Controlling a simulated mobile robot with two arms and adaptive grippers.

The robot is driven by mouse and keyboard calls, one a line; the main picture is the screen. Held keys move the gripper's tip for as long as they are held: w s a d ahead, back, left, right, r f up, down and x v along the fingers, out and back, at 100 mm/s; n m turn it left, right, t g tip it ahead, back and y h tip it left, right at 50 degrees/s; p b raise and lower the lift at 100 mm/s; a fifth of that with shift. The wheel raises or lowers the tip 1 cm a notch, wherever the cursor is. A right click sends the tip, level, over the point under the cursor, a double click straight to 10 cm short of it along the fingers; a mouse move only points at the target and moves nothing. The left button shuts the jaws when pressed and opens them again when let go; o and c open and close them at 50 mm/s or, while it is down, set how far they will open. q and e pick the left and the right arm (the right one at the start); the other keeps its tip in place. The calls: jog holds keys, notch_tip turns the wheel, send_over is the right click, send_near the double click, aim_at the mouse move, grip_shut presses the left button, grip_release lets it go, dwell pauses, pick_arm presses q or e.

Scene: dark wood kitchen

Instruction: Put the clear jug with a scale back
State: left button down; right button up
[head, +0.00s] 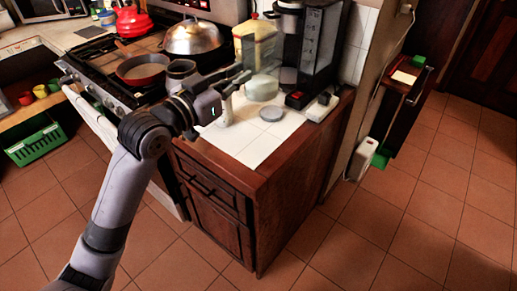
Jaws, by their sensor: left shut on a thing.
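My left gripper (236,80) reaches in over the white tiled counter (240,137) near its front left corner, beside the stove. My right gripper is not in view.
A black coffee machine (320,50) stands behind. The stove holds a red pan (142,69) and a domed steel pot (194,38).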

pick_arm(q)
notch_tip(320, 180, down, 20)
jog(key=shift+w+r+b, duration=0.1)
jog(key=shift+r+b, duration=0.1)
jog(key=shift+b, duration=0.4)
jog(key=shift+f, duration=0.2)
jog(key=c, duration=1.7)
grip_release()
